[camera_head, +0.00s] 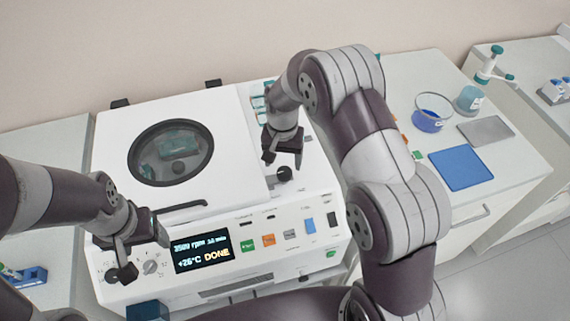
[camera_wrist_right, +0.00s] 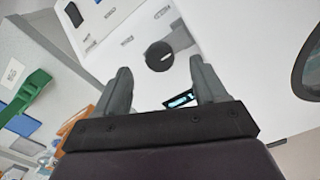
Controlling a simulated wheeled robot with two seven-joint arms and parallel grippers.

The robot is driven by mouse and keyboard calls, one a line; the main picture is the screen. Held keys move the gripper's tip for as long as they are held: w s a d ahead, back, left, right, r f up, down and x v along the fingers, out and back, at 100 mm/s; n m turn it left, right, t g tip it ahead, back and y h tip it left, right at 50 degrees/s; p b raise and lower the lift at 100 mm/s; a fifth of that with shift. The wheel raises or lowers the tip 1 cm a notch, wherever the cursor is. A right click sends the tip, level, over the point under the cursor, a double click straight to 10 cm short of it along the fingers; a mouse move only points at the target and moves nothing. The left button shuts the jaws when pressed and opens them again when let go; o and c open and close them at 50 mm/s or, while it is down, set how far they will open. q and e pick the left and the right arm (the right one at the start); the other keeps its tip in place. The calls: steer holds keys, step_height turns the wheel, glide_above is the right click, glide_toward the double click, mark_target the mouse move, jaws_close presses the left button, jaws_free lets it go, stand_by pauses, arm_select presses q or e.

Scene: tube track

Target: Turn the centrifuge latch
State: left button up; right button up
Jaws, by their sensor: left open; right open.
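The white centrifuge (camera_head: 225,110) stands on the bench with its lid down; a round dark window (camera_head: 170,152) shows the inside. The latch, a round black knob (camera_head: 284,173), sits on the top right of the front edge; it also shows in the right wrist view (camera_wrist_right: 159,56) with a light mark on its face. My right gripper (camera_head: 283,158) is open, just above the latch; in the right wrist view the knob shows between and slightly beyond its fingertips. I cannot tell whether they touch. My left gripper (camera_head: 145,254) is open and empty before the panel's left end.
A black lid handle (camera_head: 181,207) sticks out at the lid's front. The display (camera_head: 202,250) reads DONE. A blue mat (camera_head: 461,168), a glass bowl (camera_head: 431,114) and a grey plate (camera_head: 485,131) lie on the right bench. My right arm crosses the centrifuge's right side.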

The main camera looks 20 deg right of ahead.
mark_target(284, 171)
steer(key=f, duration=0.3)
steer(key=w+d+f+p, duration=0.1)
steer(key=f, duration=0.1)
steer(key=shift+f, duration=0.1)
steer(key=shift+s+a+f, duration=0.2)
steer(key=shift+s+a, duration=0.15)
arm_select(q)
steer(key=shift+w+d+r, duration=0.2)
steer(key=shift+w+r, duration=0.05)
steer(key=shift+r, duration=0.4)
arm_select(e)
steer(key=shift+w+d+f, duration=0.1)
steer(key=shift+w+d, duration=0.05)
steer(key=c, duration=1.1)
arm_select(q)
steer(key=shift+w+d, duration=0.1)
steer(key=shift+w, duration=0.05)
arm_select(e)
steer(key=shift+o, duration=0.2)
